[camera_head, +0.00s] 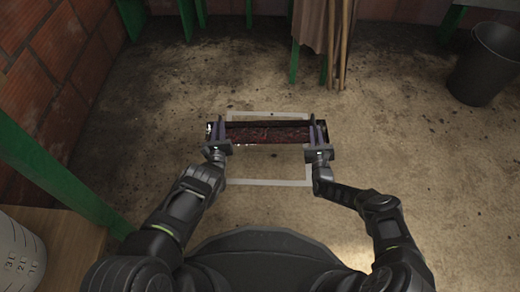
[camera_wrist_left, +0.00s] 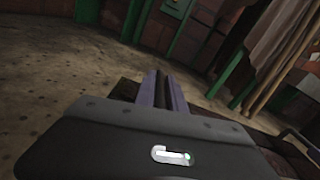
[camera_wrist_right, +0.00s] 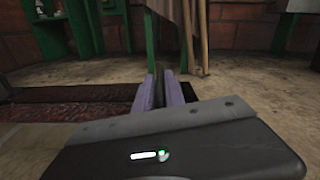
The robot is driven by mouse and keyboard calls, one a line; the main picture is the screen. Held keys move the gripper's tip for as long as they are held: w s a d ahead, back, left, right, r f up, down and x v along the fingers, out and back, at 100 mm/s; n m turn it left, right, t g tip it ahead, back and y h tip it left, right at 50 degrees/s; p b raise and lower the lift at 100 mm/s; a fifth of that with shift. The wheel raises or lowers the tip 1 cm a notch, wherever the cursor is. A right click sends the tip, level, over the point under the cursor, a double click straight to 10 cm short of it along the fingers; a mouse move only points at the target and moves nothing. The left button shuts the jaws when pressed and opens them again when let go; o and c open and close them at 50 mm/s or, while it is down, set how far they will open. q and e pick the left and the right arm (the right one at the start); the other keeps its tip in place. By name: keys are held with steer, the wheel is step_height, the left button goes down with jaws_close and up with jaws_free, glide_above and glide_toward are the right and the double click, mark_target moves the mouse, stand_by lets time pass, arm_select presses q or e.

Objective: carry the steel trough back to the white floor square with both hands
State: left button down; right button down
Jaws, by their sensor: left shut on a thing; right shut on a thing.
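The steel trough (camera_head: 268,133) is a long, dark box with dark red contents, lying crosswise in front of me in the head view. It appears over the white floor square (camera_head: 266,183), whose outline shows in front of and behind it. I cannot tell whether it touches the floor. My left gripper (camera_head: 220,135) is shut on the trough's left end. My right gripper (camera_head: 317,135) is shut on its right end. The trough also shows in the right wrist view (camera_wrist_right: 75,108), left of the purple fingers. In the left wrist view the fingers (camera_wrist_left: 163,90) stand close together.
A black bucket (camera_head: 485,65) stands at the far right. Brown cloth (camera_head: 312,25) and wooden poles (camera_head: 340,45) stand at the back by green posts. A green beam (camera_head: 60,175) and a white marked container (camera_head: 18,255) are at the left. The concrete floor around the square is clear.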

arm_select(q)
steer(key=shift+w+a+r, duration=0.1)
steer(key=shift+a+r, duration=0.05)
arm_select(e)
steer(key=shift+d+r, duration=0.1)
steer(key=shift+d, duration=0.1)
arm_select(q)
steer(key=shift+r, duration=0.25)
arm_select(e)
steer(key=shift+r, duration=0.2)
arm_select(q)
steer(key=shift+f, duration=0.25)
arm_select(e)
steer(key=shift+f, duration=0.2)
